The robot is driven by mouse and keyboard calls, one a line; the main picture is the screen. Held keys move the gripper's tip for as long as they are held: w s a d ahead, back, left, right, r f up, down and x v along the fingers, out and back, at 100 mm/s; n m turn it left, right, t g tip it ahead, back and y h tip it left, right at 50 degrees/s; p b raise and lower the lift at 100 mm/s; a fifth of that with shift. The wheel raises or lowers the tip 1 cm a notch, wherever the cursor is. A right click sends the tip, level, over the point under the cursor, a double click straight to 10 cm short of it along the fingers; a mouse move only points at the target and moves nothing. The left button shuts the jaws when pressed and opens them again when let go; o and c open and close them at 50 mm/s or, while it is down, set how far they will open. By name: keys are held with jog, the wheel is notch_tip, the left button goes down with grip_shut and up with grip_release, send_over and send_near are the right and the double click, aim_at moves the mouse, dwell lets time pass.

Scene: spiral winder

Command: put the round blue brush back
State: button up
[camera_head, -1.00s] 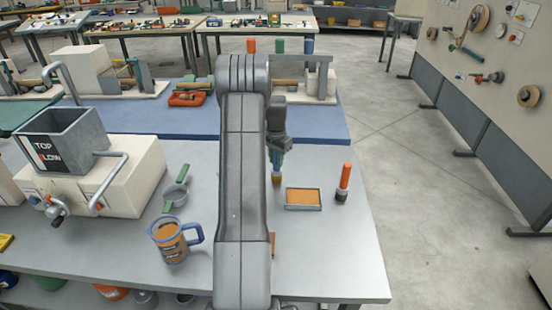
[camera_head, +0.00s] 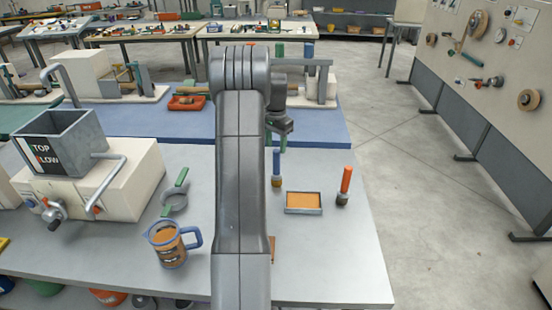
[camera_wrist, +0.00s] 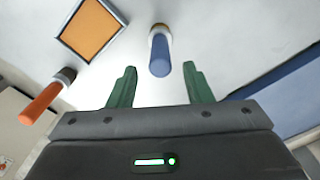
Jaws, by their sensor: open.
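The round blue brush (camera_head: 276,168) stands upright on the grey table, bristles down, left of a shallow tray of orange material. In the wrist view the brush (camera_wrist: 160,55) shows its blue handle pointing toward me, centred ahead of the finger gap. My gripper (camera_wrist: 160,88) is open and empty, its two green fingers spread on either side of the handle's line without touching it. In the head view my gripper (camera_head: 277,143) is above and behind the brush, partly hidden by my arm.
The orange tray (camera_head: 303,202) and an orange-handled brush (camera_head: 344,187) stand just right of the blue brush. A measuring jug (camera_head: 170,244), a green-handled strainer (camera_head: 174,198) and a hopper machine (camera_head: 90,170) are to the left. A blue mat (camera_head: 150,122) lies behind.

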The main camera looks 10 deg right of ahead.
aim_at(276, 151)
jog(key=shift+r, duration=1.95)
notch_tip(276, 151, down, 12)
jog(key=shift+f+p, duration=0.1)
jog(key=shift+p, duration=0.95)
notch_tip(276, 151, up, 3)
jog(key=shift+r+b, duration=0.1)
jog(key=shift+b, duration=0.4)
jog(key=shift+r, duration=0.35)
